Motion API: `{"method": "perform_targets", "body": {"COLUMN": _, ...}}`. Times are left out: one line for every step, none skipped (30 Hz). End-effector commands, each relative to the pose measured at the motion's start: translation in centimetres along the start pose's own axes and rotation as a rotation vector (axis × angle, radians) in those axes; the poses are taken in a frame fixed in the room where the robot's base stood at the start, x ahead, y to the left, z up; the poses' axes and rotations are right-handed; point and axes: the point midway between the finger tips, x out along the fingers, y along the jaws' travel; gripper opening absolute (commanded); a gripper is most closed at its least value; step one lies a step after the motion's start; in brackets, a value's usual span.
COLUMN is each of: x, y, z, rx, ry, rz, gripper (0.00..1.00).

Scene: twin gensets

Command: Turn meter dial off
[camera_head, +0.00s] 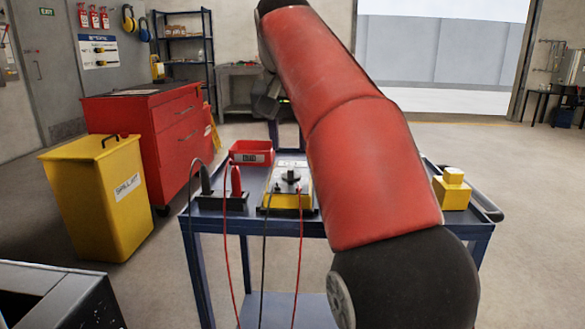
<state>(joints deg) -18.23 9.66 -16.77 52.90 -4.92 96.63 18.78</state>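The meter (275,200) is a yellow box with a pale top, lying on the blue cart. Its black dial (291,176) stands up from the top face; the setting it points to is too small to read. Red and black leads hang from the meter's front over the cart's edge. My red arm crosses the picture just right of the meter. A dark grey part at the far end of my arm, probably my gripper (267,103), shows above and behind the meter, apart from it. Its fingers are not clear.
A black holder (222,203) with a black and a red probe stands left of the meter. A red bin (252,152) is behind it, and a yellow block (452,190) sits at the cart's right. A yellow spill bin (95,200) and red tool cabinet (150,130) stand left.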

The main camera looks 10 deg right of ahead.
Motion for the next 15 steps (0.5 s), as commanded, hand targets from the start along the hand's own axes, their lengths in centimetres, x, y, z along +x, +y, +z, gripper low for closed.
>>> {"method": "perform_targets", "body": {"x": 1.1, "y": 0.0, "z": 0.2, "rx": 0.000, "ry": -0.004, "rz": 0.001, "gripper": 0.35}}
{"method": "perform_targets", "body": {"x": 1.6, "y": 0.0, "z": 0.2, "rx": 0.000, "ry": -0.004, "rz": 0.001, "gripper": 0.35}}
{"method": "perform_targets", "body": {"x": 2.3, "y": 0.0, "z": 0.2, "rx": 0.000, "ry": -0.003, "rz": 0.001, "gripper": 0.35}}
{"method": "perform_targets", "body": {"x": 2.8, "y": 0.0, "z": 0.2, "rx": 0.000, "ry": -0.004, "rz": 0.001, "gripper": 0.35}}
{"method": "perform_targets", "body": {"x": 3.3, "y": 0.0, "z": 0.2, "rx": 0.000, "ry": -0.003, "rz": 0.001, "gripper": 0.35}}
{"method": "perform_targets", "body": {"x": 3.9, "y": 0.0, "z": 0.2, "rx": -0.001, "ry": -0.002, "rz": 0.000, "gripper": 0.35}}
{"method": "perform_targets", "body": {"x": 4.4, "y": 0.0, "z": 0.2, "rx": -0.001, "ry": -0.003, "rz": 0.000, "gripper": 0.35}}
{"method": "perform_targets", "body": {"x": 4.8, "y": 0.0, "z": 0.2, "rx": -0.001, "ry": -0.003, "rz": 0.000, "gripper": 0.35}}
{"method": "perform_targets", "body": {"x": 5.3, "y": 0.0, "z": 0.2, "rx": -0.001, "ry": -0.001, "rz": 0.000, "gripper": 0.35}}
{"method": "perform_targets", "body": {"x": 5.7, "y": 0.0, "z": 0.2, "rx": -0.001, "ry": -0.002, "rz": 0.000, "gripper": 0.35}}
{"method": "perform_targets", "body": {"x": 6.0, "y": 0.0, "z": 0.2, "rx": -0.002, "ry": -0.002, "rz": 0.000, "gripper": 0.35}}
{"method": "perform_targets", "body": {"x": 6.3, "y": 0.0, "z": 0.2, "rx": -0.002, "ry": -0.001, "rz": 0.000, "gripper": 0.35}}
{"method": "perform_targets", "body": {"x": 6.5, "y": 0.0, "z": 0.1, "rx": -0.002, "ry": 0.000, "rz": 0.000, "gripper": 0.35}}
{"method": "perform_targets", "body": {"x": 6.6, "y": 0.0, "z": 0.1, "rx": -0.002, "ry": 0.000, "rz": -0.001, "gripper": 0.35}}
{"method": "perform_targets", "body": {"x": 6.8, "y": 0.0, "z": 0.1, "rx": -0.002, "ry": 0.000, "rz": 0.000, "gripper": 0.35}}
